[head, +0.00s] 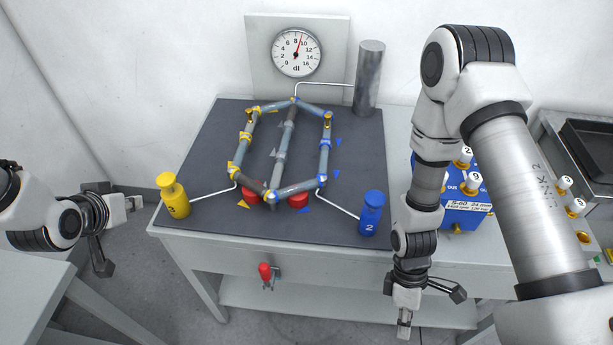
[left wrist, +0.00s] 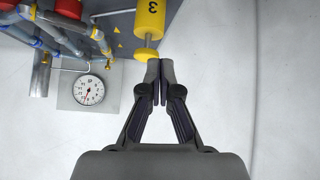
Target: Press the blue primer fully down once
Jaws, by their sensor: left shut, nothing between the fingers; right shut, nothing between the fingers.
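The blue primer (head: 371,214), marked 2, stands upright near the front right of the dark mat, with its round knob raised above the body. A thin white line joins it to the pipe frame (head: 288,150). My right gripper (head: 404,328) is shut and empty, pointing down in front of the table edge, below and right of the blue primer and apart from it. My left gripper (head: 135,203) is shut and empty, left of the yellow primer (head: 174,196). In the left wrist view its closed fingertips (left wrist: 160,68) appear close to the yellow primer's knob (left wrist: 146,54).
The dial gauge (head: 297,53) has its needle near 9 to 10. A blue valve box (head: 462,205) is partly hidden behind my right arm. A red-handled valve (head: 266,273) is on the table front.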

